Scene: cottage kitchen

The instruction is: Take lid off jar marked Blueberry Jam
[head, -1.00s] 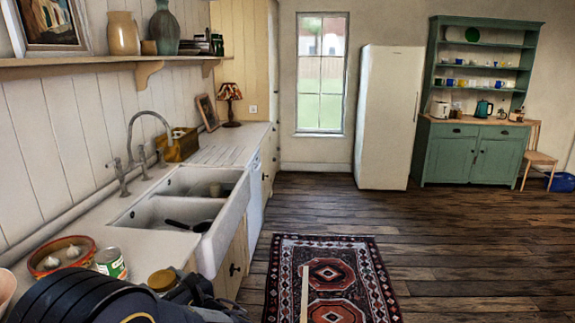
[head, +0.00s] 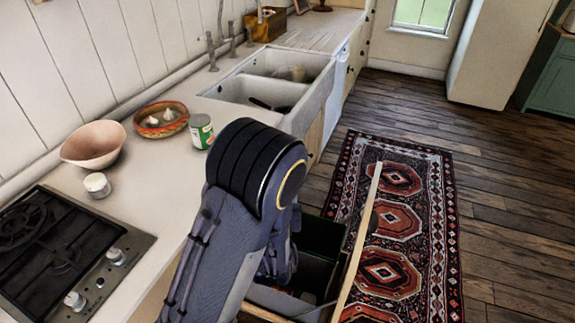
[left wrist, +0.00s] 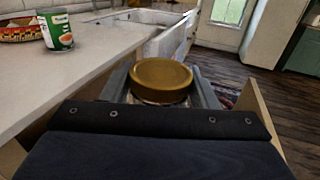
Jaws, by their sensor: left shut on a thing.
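A jar with a round gold-brown lid (left wrist: 161,75) shows in the left wrist view, between the two fingers of my left gripper (left wrist: 160,80). The gripper is shut on the jar. The lid sits on top of it, and only a small pale part of the jar shows below the lid. I see no label, and I cannot tell whether the fingers press on the lid or on the jar's body. In the head view my left arm hides the jar. My right gripper is in neither current view.
An open pull-out with dark bins (head: 312,262) and a wooden front (head: 357,245) lies beyond my left arm. The counter (head: 170,190) holds a tin can (head: 201,131), garlic bowl (head: 161,120), pink bowl (head: 93,145), small white pot (head: 97,185) and gas hob (head: 60,250).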

